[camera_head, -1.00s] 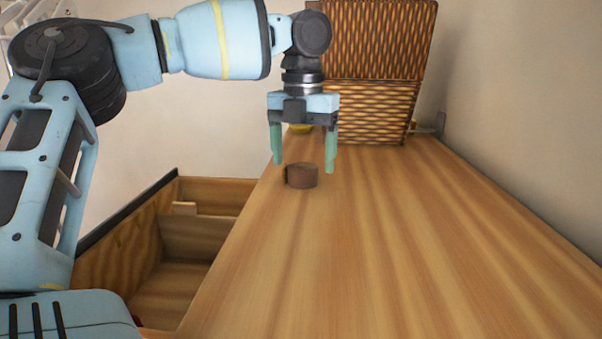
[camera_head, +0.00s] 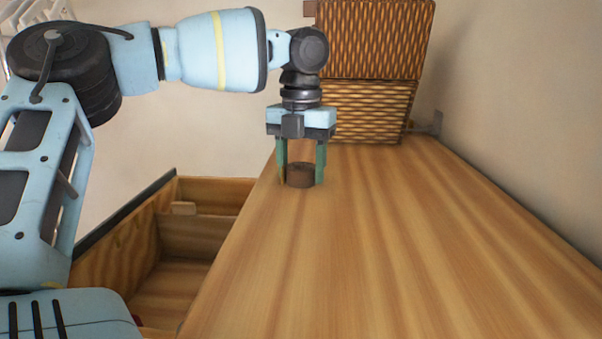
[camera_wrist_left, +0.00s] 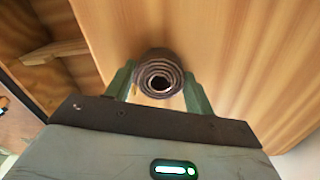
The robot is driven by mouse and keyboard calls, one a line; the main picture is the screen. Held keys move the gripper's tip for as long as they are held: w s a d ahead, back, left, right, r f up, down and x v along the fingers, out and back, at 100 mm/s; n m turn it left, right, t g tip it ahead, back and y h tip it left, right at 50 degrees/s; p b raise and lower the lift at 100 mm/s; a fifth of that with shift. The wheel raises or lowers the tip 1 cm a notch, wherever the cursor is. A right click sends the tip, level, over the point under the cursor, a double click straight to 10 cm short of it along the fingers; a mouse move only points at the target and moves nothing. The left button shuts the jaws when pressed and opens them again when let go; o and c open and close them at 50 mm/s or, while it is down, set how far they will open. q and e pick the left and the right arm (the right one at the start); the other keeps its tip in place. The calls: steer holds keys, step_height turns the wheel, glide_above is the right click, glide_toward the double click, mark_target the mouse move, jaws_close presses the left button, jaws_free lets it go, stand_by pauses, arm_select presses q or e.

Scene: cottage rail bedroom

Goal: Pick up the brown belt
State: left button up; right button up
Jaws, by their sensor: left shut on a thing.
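The brown belt (camera_head: 300,176) is rolled into a tight coil and stands on the wooden top (camera_head: 370,230), near its left edge. In the left wrist view the belt (camera_wrist_left: 159,75) shows its spiral end, between the two green fingers. My left gripper (camera_head: 301,181) points straight down and is shut on the belt, one finger on each side. It also shows in the left wrist view (camera_wrist_left: 160,82). The belt looks to be still at the level of the wooden top; I cannot tell any gap under it. My right gripper is not in view.
A woven basket (camera_head: 375,110) with a raised lid stands at the far end of the top. An open wooden drawer (camera_head: 205,236) lies lower, to the left. A wall runs along the right. The near and right parts of the top are clear.

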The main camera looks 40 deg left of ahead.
mark_target(298, 167)
arm_select(q)
steer(key=shift+r, duration=0.1)
steer(key=shift+r, duration=0.85)
steer(key=shift+s+a+r+b, duration=0.1)
steer(key=shift+s+r+b, duration=0.1)
steer(key=shift+r, duration=0.25)
steer(key=shift+s+a+r+b, duration=0.1)
steer(key=shift+r+b, duration=0.05)
steer(key=shift+r, duration=0.25)
steer(key=s+a+r, duration=0.1)
steer(key=s+a, duration=0.7)
steer(key=s, duration=0.5)
steer(key=shift+r+p, duration=0.2)
steer(key=shift+p, duration=0.1)
